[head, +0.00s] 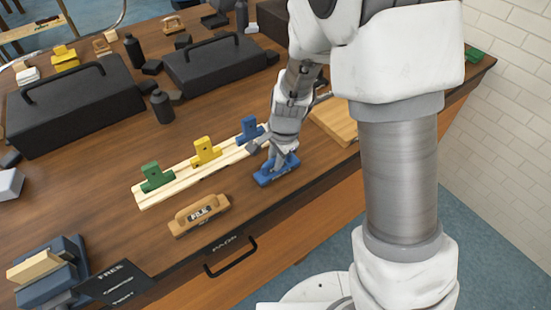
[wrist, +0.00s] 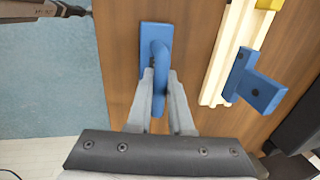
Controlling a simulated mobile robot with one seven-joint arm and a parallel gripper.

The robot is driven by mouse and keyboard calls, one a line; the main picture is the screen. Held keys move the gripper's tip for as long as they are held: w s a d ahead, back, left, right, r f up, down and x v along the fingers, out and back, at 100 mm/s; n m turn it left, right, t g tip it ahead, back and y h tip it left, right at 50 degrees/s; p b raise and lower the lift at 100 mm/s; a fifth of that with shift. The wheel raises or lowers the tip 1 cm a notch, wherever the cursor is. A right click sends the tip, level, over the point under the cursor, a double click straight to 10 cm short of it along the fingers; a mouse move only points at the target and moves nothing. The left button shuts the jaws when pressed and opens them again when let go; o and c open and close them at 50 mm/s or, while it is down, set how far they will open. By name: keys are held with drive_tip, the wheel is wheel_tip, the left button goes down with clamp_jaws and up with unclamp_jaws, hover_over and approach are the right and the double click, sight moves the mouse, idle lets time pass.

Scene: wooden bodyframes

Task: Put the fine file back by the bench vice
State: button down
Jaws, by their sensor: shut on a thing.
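My gripper (head: 275,158) is shut on the upright handle of a blue handled block (head: 268,178). In the wrist view the two fingers (wrist: 160,80) are on either side of the handle of this blue block (wrist: 147,65). The block is at the bench's front edge side; I cannot tell whether it touches the top. A tan handled block (head: 198,215) with a dark label that seems to read "FILE" stands to the left, apart from my gripper. The blue bench vice (head: 70,258) with pale wooden jaws is at the lower left.
A pale slatted strip (head: 180,185) with green (head: 156,177), yellow (head: 206,151) and blue (head: 248,130) clamp-like pieces lies behind. A black lettered mat (head: 115,284) lies beside the vice. Black toolboxes (head: 75,107) stand farther back. Bare bench top lies around the tan block.

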drive_tip(key=shift+r, duration=0.1)
drive_tip(key=shift+f, duration=0.2)
drive_tip(key=c, duration=0.8)
unclamp_jaws()
drive_tip(key=shift+r, duration=0.15)
wheel_tip(320, 180, up, 12)
drive_tip(key=s+d+p, duration=0.2)
drive_tip(key=shift+s+d+r+n+t+h, duration=0.2)
drive_tip(key=shift+s+d+r+n+t, duration=0.45)
drive_tip(key=shift+s+d+r+n, duration=1.6)
drive_tip(key=shift+s+d+r+n+t+h, duration=0.2)
drive_tip(key=shift+s+d+r+n+t, duration=0.4)
drive_tip(key=shift+s+d+r+n, duration=1.6)
drive_tip(key=shift+s+d+r+n+t+h, duration=0.2)
drive_tip(key=shift+s+d+r+n+t, duration=0.7)
drive_tip(key=shift+s+r, duration=2.4)
drive_tip(key=shift+s+d+f+n+g, duration=0.1)
drive_tip(key=shift+s+f+n+g, duration=0.15)
drive_tip(key=shift+s+f, duration=0.25)
